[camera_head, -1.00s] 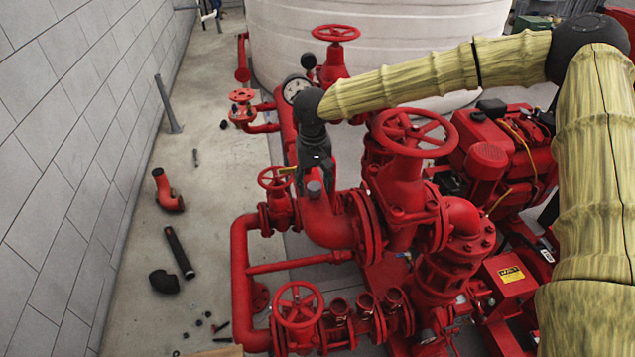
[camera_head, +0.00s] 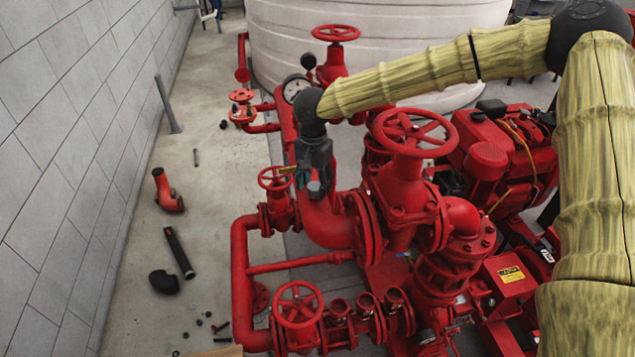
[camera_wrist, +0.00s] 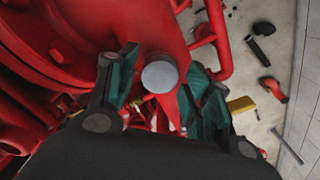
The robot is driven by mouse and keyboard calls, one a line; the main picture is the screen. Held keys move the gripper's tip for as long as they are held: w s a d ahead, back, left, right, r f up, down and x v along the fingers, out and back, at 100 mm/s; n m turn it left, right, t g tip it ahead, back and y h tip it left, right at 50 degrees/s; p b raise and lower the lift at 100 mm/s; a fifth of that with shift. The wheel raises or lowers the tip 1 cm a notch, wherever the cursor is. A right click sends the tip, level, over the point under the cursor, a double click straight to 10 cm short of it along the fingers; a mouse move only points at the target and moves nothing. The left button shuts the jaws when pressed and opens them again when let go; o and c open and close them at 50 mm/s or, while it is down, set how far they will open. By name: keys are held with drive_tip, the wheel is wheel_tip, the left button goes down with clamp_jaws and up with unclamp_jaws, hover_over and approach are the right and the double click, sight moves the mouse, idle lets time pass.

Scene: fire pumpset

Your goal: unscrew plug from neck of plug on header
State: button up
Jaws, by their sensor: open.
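The plug (camera_head: 315,188) is a short grey cylinder on top of the thick red header pipe (camera_head: 322,222). In the wrist view the plug's round grey face (camera_wrist: 160,75) shows between the two teal-padded fingers of my gripper (camera_wrist: 162,68). The fingers stand apart, with a visible gap to the plug on each side. In the head view my gripper (camera_head: 314,178) points down over the plug and partly hides it. The neck under the plug is hidden in both views.
A yellow handle (camera_head: 288,170) lies close to my gripper's left side and also shows in the wrist view (camera_wrist: 241,104). A large red handwheel (camera_head: 412,132) and a flange (camera_head: 364,222) stand to the right. Loose pipe pieces (camera_head: 179,252) lie on the floor at left.

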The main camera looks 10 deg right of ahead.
drive_tip(key=m, duration=0.3)
drive_tip(key=shift+m, duration=5.4)
drive_tip(key=c, duration=1)
drive_tip(key=shift+n, duration=2.3)
drive_tip(key=shift+n, duration=2.3)
